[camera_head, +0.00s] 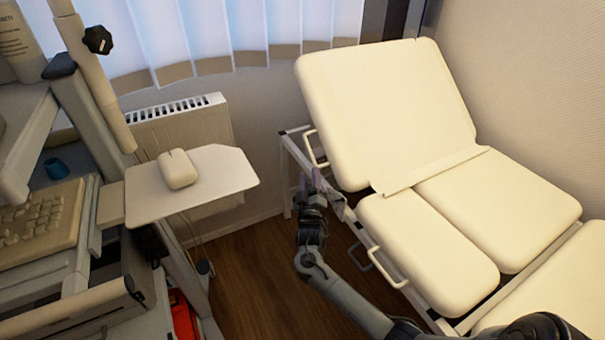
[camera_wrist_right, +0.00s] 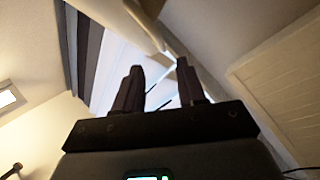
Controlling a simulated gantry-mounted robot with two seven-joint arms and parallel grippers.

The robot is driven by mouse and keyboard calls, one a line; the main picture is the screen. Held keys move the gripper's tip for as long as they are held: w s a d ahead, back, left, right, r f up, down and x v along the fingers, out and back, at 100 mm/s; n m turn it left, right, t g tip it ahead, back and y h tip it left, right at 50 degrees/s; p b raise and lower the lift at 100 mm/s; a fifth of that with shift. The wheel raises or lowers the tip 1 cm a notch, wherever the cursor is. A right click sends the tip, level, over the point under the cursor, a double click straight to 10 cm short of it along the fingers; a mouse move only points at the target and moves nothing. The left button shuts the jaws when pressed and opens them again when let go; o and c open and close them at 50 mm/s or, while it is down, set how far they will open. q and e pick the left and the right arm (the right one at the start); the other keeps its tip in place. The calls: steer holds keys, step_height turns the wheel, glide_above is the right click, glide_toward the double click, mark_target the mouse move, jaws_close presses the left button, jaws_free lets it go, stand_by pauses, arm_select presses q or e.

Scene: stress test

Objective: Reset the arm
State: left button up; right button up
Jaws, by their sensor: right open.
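My right arm comes in from the bottom right in the head view and reaches up beside the treatment couch. Its gripper (camera_head: 311,181) points up, away from me, in the gap between the couch and the mouse shelf. In the right wrist view the two dark fingers of the right gripper (camera_wrist_right: 159,90) stand apart with nothing between them. The right gripper is open and empty. My left gripper shows in neither view.
The cream couch (camera_head: 390,110) with raised backrest and side rails stands close on the right. On the left, a cart holds a keyboard (camera_head: 38,228) and a shelf (camera_head: 225,172) with a mouse (camera_head: 177,169). A radiator (camera_head: 185,128) stands behind. Wooden floor (camera_head: 255,265) lies clear between.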

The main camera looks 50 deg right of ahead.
steer(key=s+a+r+n+g+y+p, duration=0.25)
steer(key=s+a+g+y+p, duration=0.25)
steer(key=s+a+y+p, duration=0.8)
steer(key=s+a+r+n+g+y+p, duration=0.2)
steer(key=s+a+r+g+y+p, duration=0.3)
steer(key=s+a, duration=1.4)
step_height(320, 180, up, 37)
steer(key=w+a+p, duration=0.1)
steer(key=w+p, duration=0.1)
steer(key=p, duration=3.7)
steer(key=shift+w+a+h, duration=0.3)
steer(key=shift+w+h, duration=0.05)
steer(key=shift+h, duration=0.05)
